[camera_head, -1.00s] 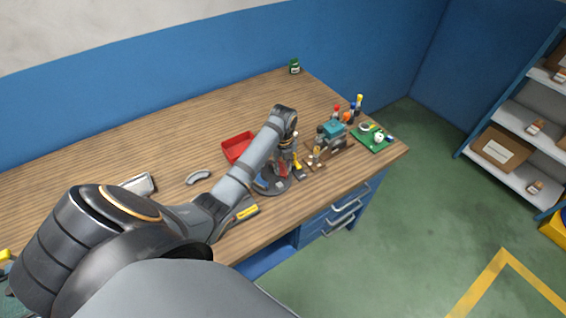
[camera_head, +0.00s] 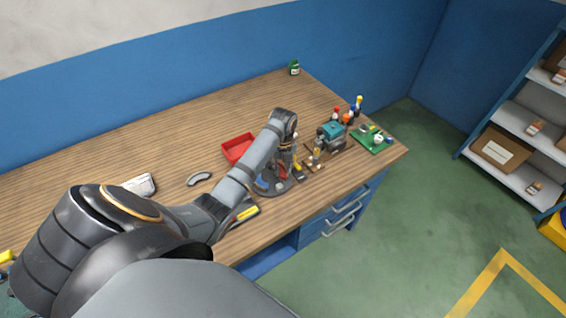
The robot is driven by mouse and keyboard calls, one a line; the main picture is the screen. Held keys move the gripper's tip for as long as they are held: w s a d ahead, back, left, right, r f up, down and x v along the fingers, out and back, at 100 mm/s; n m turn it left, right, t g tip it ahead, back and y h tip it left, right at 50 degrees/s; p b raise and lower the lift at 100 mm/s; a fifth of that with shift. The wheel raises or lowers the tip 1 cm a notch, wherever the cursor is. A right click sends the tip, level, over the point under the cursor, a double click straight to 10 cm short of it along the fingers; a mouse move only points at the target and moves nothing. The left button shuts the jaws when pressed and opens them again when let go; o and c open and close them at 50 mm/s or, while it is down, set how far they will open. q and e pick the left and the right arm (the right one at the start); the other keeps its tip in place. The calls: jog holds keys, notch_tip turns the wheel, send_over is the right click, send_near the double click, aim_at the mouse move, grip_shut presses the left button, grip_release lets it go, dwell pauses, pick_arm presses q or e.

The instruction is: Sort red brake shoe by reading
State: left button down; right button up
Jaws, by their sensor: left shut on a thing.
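My left arm reaches across the bench, and its gripper (camera_head: 284,172) points down over a dark round plate (camera_head: 272,190). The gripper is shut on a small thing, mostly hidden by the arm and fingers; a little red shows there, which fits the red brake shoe. Blue and red patches show on the plate. A red tray (camera_head: 230,153) lies just behind and left of the plate. A grey curved shoe (camera_head: 199,179) lies on the wood left of the tray. A dark instrument with a yellow part (camera_head: 247,213) lies near the front edge, partly behind my arm. My right gripper is out of view.
A teal-topped machine (camera_head: 332,130), several coloured bottles (camera_head: 349,112) and a green mat (camera_head: 374,141) crowd the bench's right end. A pale device (camera_head: 141,184) lies at left.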

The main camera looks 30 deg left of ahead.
pick_arm(q)
jog(key=c, duration=1)
grip_release()
jog(key=shift+o, duration=0.2)
jog(key=shift+r, duration=0.1)
jog(key=shift+o, duration=0.6)
jog(key=shift+o, duration=0.9)
jog(key=shift+r, duration=0.15)
jog(key=shift+c, duration=0.2)
